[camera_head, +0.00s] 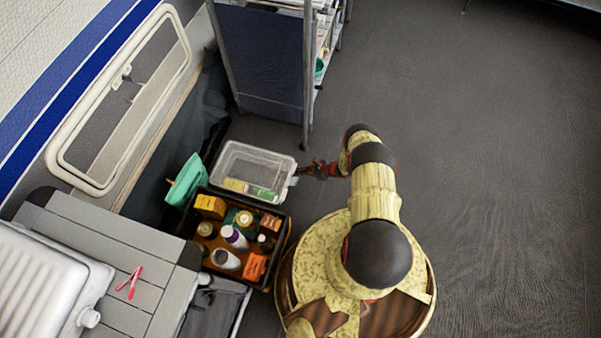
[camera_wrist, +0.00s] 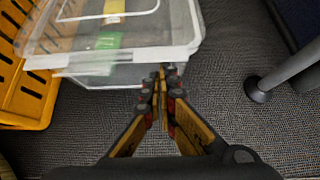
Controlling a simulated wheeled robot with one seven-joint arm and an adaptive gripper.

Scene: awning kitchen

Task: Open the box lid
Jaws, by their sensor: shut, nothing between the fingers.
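A clear plastic box (camera_head: 256,165) with a translucent lid stands on the floor between the crate and the shelf. Green and yellow items show inside it. In the wrist view the box (camera_wrist: 120,68) fills the upper left, with its pale lid rim along the top; I cannot tell whether the lid is fully seated. My gripper (camera_head: 307,170) is at the right side of the box. In the wrist view my gripper (camera_wrist: 163,72) is shut and empty, with its fingertips at the box's near right corner, just below the rim. I cannot tell whether they touch it.
A dark crate (camera_head: 283,238) with several bottles and cartons stands just in front of the box. A green container (camera_head: 187,180) is at its left. A shelf rack (camera_head: 307,100) stands behind the box; its leg (camera_wrist: 258,90) shows at right. The floor (camera_head: 450,130) at right is clear.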

